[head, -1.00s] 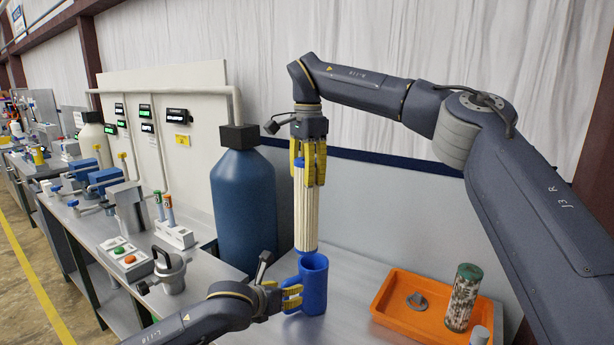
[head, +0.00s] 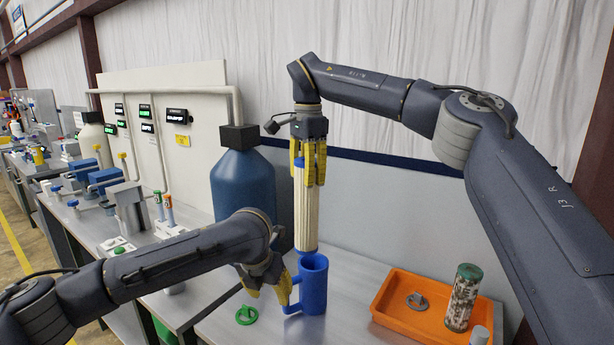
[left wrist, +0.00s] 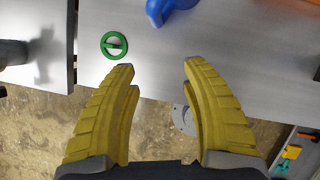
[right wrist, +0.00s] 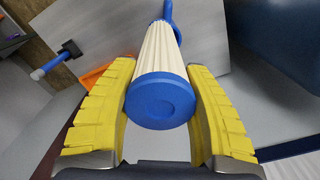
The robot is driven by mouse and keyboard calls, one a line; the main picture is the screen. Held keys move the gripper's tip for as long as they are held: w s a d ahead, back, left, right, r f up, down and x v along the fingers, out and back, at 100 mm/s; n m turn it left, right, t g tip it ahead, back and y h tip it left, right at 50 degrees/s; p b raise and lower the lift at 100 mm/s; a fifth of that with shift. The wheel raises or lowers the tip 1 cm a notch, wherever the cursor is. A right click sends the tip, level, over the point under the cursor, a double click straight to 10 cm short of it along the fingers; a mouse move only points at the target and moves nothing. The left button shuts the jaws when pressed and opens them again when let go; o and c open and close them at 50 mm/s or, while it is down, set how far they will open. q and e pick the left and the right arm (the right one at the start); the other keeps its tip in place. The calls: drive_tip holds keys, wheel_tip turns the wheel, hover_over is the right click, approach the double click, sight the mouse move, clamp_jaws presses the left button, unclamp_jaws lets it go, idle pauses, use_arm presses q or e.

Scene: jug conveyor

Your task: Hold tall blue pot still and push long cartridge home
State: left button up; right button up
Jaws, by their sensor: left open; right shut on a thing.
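The tall blue pot (head: 313,285) stands upright on the bench, its handle on its left side. Its edge shows at the top of the left wrist view (left wrist: 172,8). The long cartridge (head: 306,215), white and pleated with blue ends, hangs upright in my right gripper (head: 307,178). Its lower end is at the pot's mouth; I cannot tell if it is inside the rim. In the right wrist view its blue end cap (right wrist: 160,101) sits between the fingers. My left gripper (head: 268,290) is open and empty, pointing down left of the pot, apart from it.
A green ring (head: 246,315) lies on the bench by my left gripper. An orange tray (head: 385,318) at right holds a grey part and a dirty cartridge (head: 462,297) with a green top. A large blue tank (head: 243,185) stands behind. The bench edge is below my left gripper.

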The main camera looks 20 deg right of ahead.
use_arm(q)
drive_tip(key=shift+x, duration=5.85)
drive_tip(key=shift+o, duration=0.2)
clamp_jaws()
drive_tip(key=shift+c, duration=0.2)
unclamp_jaws()
clamp_jaws()
